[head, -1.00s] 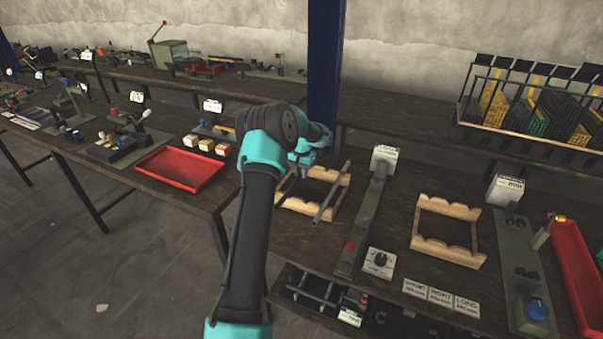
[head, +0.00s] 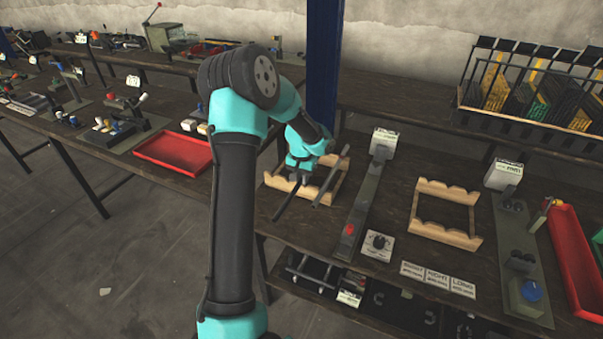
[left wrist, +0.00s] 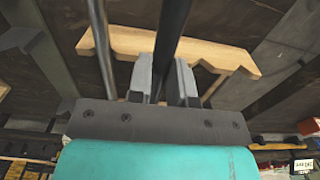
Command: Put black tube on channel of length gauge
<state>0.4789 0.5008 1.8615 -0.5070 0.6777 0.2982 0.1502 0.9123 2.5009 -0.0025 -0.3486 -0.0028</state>
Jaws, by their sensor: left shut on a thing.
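My left gripper (head: 303,179) is shut on a black tube (head: 286,201) at the left wooden rack (head: 275,182). The tube also shows between the two fingers in the left wrist view (left wrist: 173,30). It crosses over a notched rail of the rack; I cannot tell whether it still touches the rail. A second tube (head: 325,188) lies across the rack just to the right. The length gauge (head: 362,205) is the long grey-green plate right of the rack, with a white display box (head: 384,139) at its far end and a red part near its front. My right gripper is not in view.
An empty wooden rack (head: 447,237) stands right of the gauge. A dial box (head: 377,246) and label cards (head: 438,278) lie near the front edge. Farther right are a fixture with a blue knob (head: 532,291) and a red tray (head: 577,262).

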